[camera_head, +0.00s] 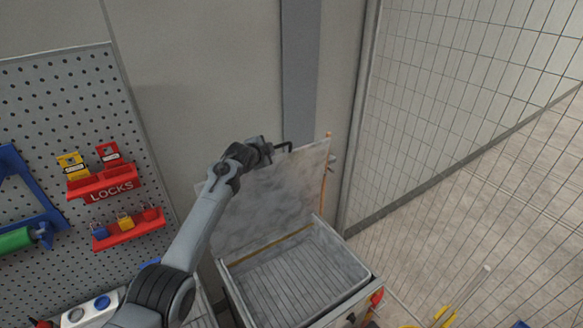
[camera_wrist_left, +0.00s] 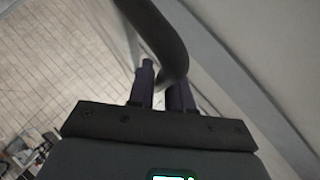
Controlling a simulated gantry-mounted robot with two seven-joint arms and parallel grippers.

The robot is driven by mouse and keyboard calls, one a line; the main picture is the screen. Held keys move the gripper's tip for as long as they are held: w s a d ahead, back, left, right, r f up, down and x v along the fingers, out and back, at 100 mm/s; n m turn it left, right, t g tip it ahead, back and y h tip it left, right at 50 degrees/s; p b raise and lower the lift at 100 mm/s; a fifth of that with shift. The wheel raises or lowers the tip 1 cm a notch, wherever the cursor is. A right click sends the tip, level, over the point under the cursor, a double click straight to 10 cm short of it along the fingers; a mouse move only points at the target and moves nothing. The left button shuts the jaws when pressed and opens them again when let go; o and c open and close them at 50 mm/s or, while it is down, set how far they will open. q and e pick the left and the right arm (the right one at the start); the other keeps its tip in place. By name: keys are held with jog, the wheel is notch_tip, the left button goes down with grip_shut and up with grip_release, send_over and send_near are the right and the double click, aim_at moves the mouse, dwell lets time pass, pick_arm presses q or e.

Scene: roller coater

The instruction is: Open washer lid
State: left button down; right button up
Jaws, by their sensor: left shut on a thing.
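The washer (camera_head: 340,313) stands low in the middle of the head view, with its grey ribbed basin (camera_head: 295,275) exposed. Its lid (camera_head: 262,210) is raised and stands near upright at the back of the basin. A dark handle (camera_head: 284,147) sits at the lid's top edge. My left gripper (camera_head: 268,150) is at that edge, shut on the handle. In the left wrist view the dark curved handle bar (camera_wrist_left: 158,35) runs between the fingers (camera_wrist_left: 165,85). My right gripper is in neither view.
A grey pegboard (camera_head: 60,120) with red lock trays (camera_head: 103,180) and a blue-framed tool (camera_head: 30,205) is at the left. A wall stands behind the lid. A wire mesh fence (camera_head: 450,120) closes off the right side, with floor beyond it. A red knob (camera_head: 376,297) is on the washer's front.

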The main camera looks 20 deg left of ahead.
pick_arm(q)
jog(key=shift+w+a+r, duration=0.1)
jog(key=shift+w+a, duration=0.85)
jog(key=shift+a, duration=0.25)
jog(key=c, duration=1.4)
grip_release()
jog(key=shift+s, duration=0.1)
jog(key=shift+b+v, duration=1.15)
jog(key=shift+v, duration=4.15)
jog(key=shift+r, duration=0.1)
